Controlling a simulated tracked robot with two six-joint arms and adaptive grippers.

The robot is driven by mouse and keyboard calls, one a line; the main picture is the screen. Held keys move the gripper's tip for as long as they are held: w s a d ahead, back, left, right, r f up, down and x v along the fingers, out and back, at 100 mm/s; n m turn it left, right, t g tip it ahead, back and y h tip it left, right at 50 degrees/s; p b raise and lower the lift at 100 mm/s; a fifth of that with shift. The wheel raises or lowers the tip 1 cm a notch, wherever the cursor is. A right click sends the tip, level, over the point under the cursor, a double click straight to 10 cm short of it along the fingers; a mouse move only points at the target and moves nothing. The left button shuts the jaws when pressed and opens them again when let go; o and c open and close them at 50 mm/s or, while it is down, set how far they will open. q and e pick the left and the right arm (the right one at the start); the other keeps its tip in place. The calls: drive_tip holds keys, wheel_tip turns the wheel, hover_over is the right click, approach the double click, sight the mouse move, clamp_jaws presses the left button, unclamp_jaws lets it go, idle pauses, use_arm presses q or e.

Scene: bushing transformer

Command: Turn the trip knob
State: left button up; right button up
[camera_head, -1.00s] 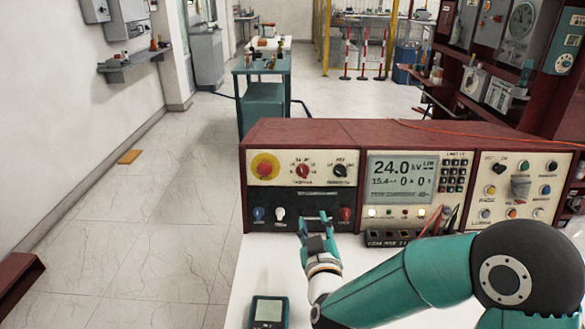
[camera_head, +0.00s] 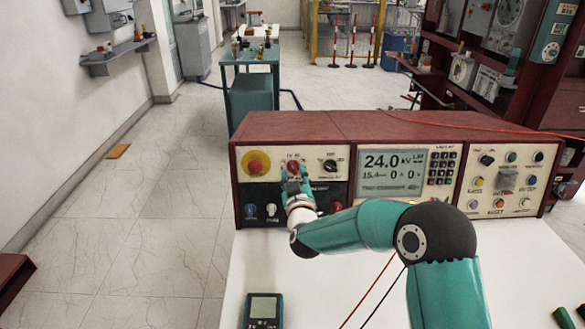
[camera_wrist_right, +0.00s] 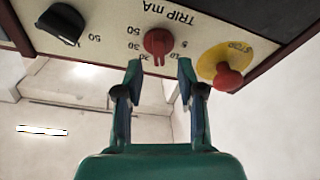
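The trip knob (camera_head: 294,166) is a small red knob on the cream upper left panel of the red-framed console. In the right wrist view the knob (camera_wrist_right: 158,42) sits below the upside-down "TRIP mA" lettering, with numbers around it. My right gripper (camera_head: 292,177) is just in front of and below the knob in the head view. In the right wrist view its two fingers (camera_wrist_right: 160,70) are spread apart with nothing between them. The knob shows just beyond the gap between the fingertips. My left gripper is not in view.
A red stop button on a yellow disc (camera_wrist_right: 222,70) is close beside one finger. A black knob (camera_head: 330,165) is on the other side of the trip knob. The white table (camera_head: 290,270) carries a handheld meter (camera_head: 264,309); its front is mostly clear.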

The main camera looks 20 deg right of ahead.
sight(293, 168)
drive_tip(key=shift+w+d, duration=0.15)
drive_tip(key=shift+w, duration=0.55)
drive_tip(key=shift+w+d, duration=0.1)
drive_tip(key=shift+w, duration=0.55)
drive_tip(key=shift+a, duration=0.1)
clamp_jaws()
